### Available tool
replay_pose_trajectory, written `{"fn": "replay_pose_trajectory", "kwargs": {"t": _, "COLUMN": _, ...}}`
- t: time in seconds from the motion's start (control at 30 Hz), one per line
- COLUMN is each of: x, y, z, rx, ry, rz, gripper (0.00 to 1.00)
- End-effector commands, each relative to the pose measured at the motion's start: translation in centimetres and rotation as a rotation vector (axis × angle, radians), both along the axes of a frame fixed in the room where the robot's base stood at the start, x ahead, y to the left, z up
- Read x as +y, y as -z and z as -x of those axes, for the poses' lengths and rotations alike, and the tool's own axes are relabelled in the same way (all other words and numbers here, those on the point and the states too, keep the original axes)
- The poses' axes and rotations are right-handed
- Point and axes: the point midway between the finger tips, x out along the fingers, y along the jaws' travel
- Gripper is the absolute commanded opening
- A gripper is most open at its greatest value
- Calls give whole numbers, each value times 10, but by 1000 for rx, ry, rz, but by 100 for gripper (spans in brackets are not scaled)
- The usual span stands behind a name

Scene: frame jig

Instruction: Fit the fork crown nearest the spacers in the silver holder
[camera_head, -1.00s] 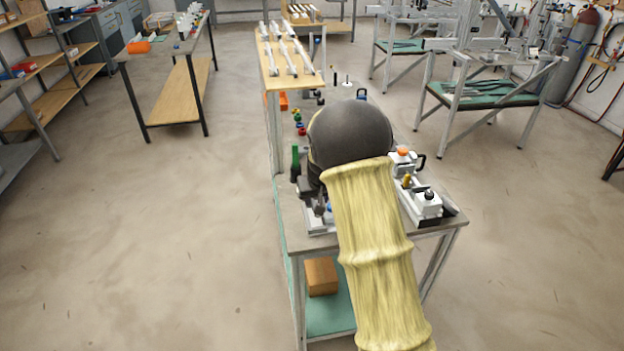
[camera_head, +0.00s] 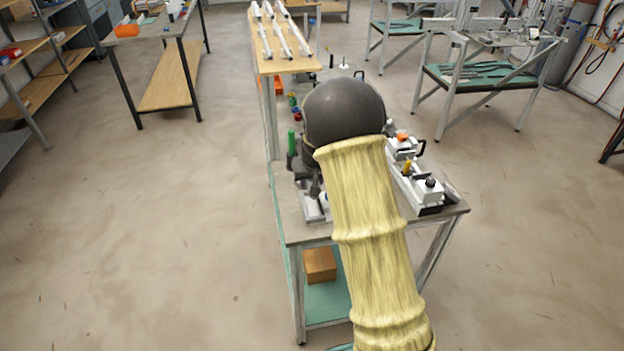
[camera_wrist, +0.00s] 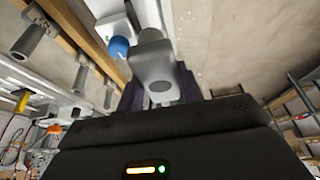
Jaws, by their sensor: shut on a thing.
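In the wrist view my gripper (camera_wrist: 159,95) is shut on a pale grey, rounded part with a dark round hole in its end, which I take for a fork crown (camera_wrist: 153,62). The dark fingers show on either side of it. A blue round cap (camera_wrist: 118,47) on a white piece shows close beside the held part; I cannot tell whether they touch. In the head view my arm covers the gripper and the middle of the bench (camera_head: 290,229). I cannot pick out the spacers or the silver holder for sure.
A fixture with a green handle (camera_head: 292,143) stands at the bench's left edge, white clamps (camera_head: 429,190) at its right. A wooden rack (camera_head: 288,65) with white tubes stands behind. A cardboard box (camera_head: 320,265) sits on the lower shelf. The floor at left is clear.

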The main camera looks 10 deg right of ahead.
Motion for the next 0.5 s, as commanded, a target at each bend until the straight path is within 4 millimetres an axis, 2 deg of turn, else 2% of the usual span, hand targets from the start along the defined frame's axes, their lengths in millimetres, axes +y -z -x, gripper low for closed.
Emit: {"fn": "replay_pose_trajectory", "kwargs": {"t": 0.5, "x": 1, "y": 36, "z": 0, "rx": 0, "ry": -3, "rz": 1, "gripper": 9}}
